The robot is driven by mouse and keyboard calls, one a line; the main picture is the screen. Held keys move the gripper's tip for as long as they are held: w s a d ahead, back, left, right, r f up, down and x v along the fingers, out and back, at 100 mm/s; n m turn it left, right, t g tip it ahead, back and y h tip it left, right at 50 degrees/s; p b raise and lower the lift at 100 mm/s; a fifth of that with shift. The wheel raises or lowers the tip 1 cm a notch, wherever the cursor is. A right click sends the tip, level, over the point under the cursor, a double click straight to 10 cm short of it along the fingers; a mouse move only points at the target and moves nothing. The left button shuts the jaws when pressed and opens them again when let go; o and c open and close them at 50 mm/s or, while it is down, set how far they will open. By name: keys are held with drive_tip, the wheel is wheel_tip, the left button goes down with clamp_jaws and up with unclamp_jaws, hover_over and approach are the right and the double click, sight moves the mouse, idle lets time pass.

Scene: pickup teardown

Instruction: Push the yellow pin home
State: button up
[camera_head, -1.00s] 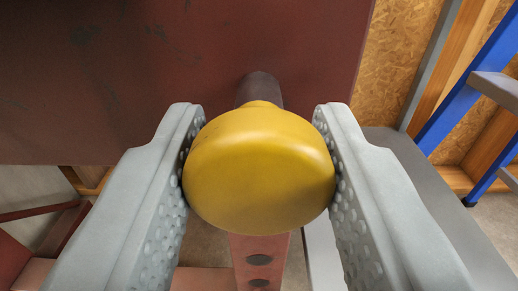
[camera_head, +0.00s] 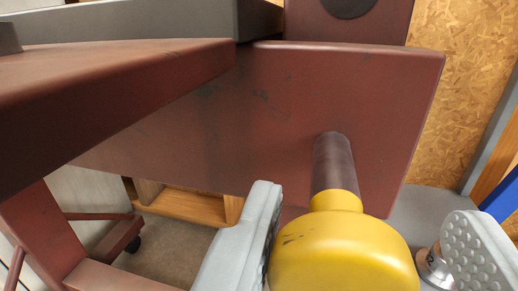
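The yellow pin (camera_head: 345,258) has a thick round yellow knob, a narrower yellow collar and a dark shaft. Its shaft meets the red-brown plate (camera_head: 300,110), and a length of shaft shows between collar and plate. My gripper (camera_head: 364,205) is open, with one grey dimpled finger on each side of the knob. The left finger is very close to the knob; I cannot tell if it touches. The right finger stands clear of it, with a wide gap. The knob's lower part is cut off by the picture edge.
A red-brown beam (camera_head: 110,100) juts in from the left, near the camera. A small metal cylinder (camera_head: 434,266) sits beside the right finger on a grey surface (camera_head: 425,205). A chipboard wall (camera_head: 465,90) and a blue post (camera_head: 503,200) are at right.

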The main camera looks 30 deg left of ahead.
drive_tip(key=s, duration=0.4)
drive_tip(key=shift+s+a+r, duration=0.1)
drive_tip(key=shift+s+a, duration=0.15)
drive_tip(key=shift+a, duration=0.1)
drive_tip(key=d+v, duration=0.1)
drive_tip(key=v, duration=0.9)
drive_tip(key=shift+s, duration=0.2)
